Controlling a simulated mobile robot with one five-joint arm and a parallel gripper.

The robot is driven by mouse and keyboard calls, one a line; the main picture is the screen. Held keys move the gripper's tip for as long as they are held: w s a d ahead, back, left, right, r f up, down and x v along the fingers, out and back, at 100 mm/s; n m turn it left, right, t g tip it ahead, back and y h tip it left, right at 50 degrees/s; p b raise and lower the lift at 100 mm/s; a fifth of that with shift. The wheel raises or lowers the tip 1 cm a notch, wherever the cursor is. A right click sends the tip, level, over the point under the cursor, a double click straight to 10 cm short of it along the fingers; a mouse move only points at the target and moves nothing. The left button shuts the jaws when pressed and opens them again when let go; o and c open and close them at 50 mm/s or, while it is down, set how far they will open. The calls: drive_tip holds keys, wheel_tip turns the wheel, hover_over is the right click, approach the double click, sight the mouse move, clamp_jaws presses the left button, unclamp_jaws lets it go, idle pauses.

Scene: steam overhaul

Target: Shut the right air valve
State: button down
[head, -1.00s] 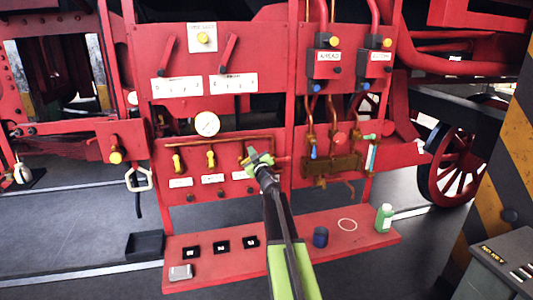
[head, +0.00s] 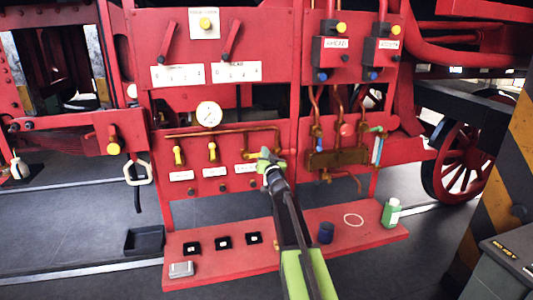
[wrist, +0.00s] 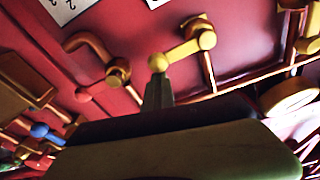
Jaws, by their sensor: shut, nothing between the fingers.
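The right air valve's yellow lever (head: 250,155) is on the red lower panel, partly hidden by my gripper (head: 266,158) in the head view. In the wrist view this lever (wrist: 185,51) lies slantwise, with its round knob end right at my gripper's tip (wrist: 158,88). The tip appears at or against the knob; I cannot tell whether they touch. My gripper is shut and empty. The left valve lever (head: 178,156) and middle valve lever (head: 212,152) hang about upright on the same panel.
A copper pipe (head: 225,131) and a round gauge (head: 209,115) are above the valves. Brown pipework (head: 337,159) stands close on the right. Below, a red shelf (head: 215,265) bears a blue cup (head: 326,233), a green bottle (head: 391,213) and small black pieces.

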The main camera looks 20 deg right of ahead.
drive_tip(key=shift+w+a+f+m, duration=0.1)
drive_tip(key=shift+a+f+m, duration=0.1)
drive_tip(key=shift+m, duration=0.1)
idle(0.4)
drive_tip(key=r+p, duration=0.3)
drive_tip(key=r, duration=0.1)
drive_tip(key=shift+w+d+p, duration=0.2)
drive_tip(key=shift+w+p, duration=0.15)
drive_tip(key=shift+p, duration=0.05)
drive_tip(key=b+v, duration=0.1)
drive_tip(key=v, duration=0.9)
drive_tip(key=shift+d, duration=0.3)
drive_tip(key=shift+s, duration=0.1)
